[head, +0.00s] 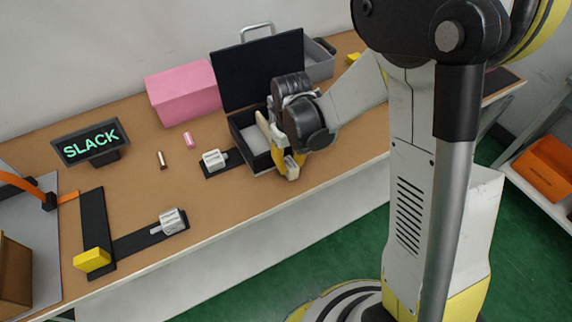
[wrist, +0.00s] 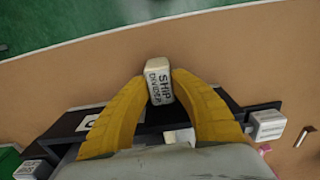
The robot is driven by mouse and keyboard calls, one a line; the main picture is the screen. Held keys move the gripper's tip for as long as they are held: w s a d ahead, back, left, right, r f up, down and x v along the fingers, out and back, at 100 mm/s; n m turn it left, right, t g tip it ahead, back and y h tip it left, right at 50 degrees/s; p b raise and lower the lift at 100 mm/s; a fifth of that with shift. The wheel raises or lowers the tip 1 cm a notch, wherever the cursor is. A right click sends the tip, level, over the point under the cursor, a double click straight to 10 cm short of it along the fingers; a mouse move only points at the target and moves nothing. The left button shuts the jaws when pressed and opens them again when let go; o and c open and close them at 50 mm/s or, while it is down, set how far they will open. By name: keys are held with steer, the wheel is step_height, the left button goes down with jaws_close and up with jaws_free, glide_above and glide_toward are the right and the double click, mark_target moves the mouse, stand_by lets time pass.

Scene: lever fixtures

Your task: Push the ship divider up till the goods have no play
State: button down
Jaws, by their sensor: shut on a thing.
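The ship divider's pale handle block (wrist: 159,80), lettered "SHIP DIVIDER", stands between my gripper's yellow fingers (wrist: 158,84) in the wrist view. The fingers are shut on it from both sides. In the head view my gripper (head: 288,166) is at the front of a black open-lidded box (head: 241,128). A beige upright piece (head: 262,122) shows beside the gripper; I cannot tell whether it is part of the divider. A display (head: 90,143) reads "SLACK" in green. The goods are mostly hidden by my gripper; a pale piece (wrist: 181,137) shows between the fingers.
A white-knobbed lever (head: 213,159) sits just left of the box. Another white knob (head: 172,221) and a yellow block (head: 92,260) are on black rails at front left. A pink block (head: 183,92) stands behind. The tabletop (head: 225,195) in front is clear.

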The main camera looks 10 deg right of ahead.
steer(key=c, duration=1.1)
jaws_free()
steer(key=shift+d, duration=0.1)
step_height(320, 180, up, 12)
steer(key=s+d+r+m+t, duration=0.1)
steer(key=s+d+r+t, duration=0.2)
steer(key=s, duration=0.3)
steer(key=s+d+r+m+t, duration=0.2)
steer(key=s+d+r+t, duration=0.1)
steer(key=s, duration=0.4)
steer(key=shift+r+t, duration=0.6)
steer(key=shift+r, duration=0.25)
